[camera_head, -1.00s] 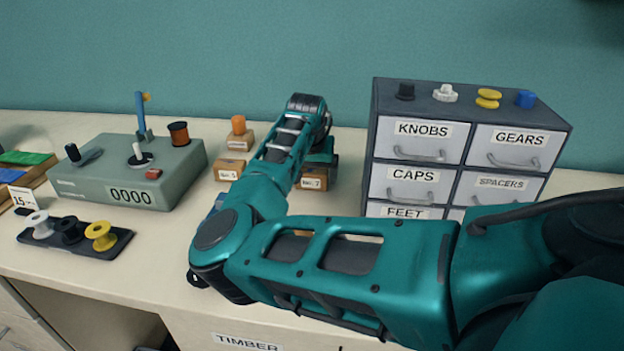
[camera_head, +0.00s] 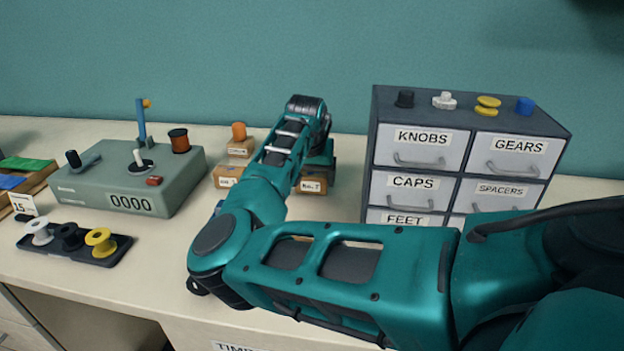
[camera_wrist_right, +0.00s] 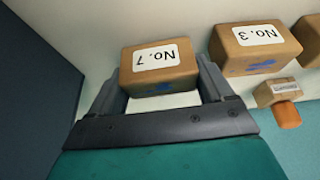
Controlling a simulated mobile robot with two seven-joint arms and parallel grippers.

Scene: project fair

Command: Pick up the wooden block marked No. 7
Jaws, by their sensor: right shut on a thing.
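The wooden block marked No. 7 (camera_head: 312,186) is a brown cuboid with a white label. It is partly covered by my right arm in the head view. In the right wrist view the No. 7 block (camera_wrist_right: 158,68) sits between the two fingers of my right gripper (camera_wrist_right: 158,82), one on each side. The right gripper (camera_head: 318,167) is shut on it, its fingers mostly hidden in the head view. I cannot tell clearly whether the block is clear of the table. My left gripper is not in view.
The No. 3 block (camera_head: 227,176) stands to the left, with another block with an orange knob (camera_head: 239,140) behind it. A grey drawer cabinet (camera_head: 470,122) stands close on the right. A green counter box (camera_head: 128,178) and a spool tray (camera_head: 118,250) lie at left.

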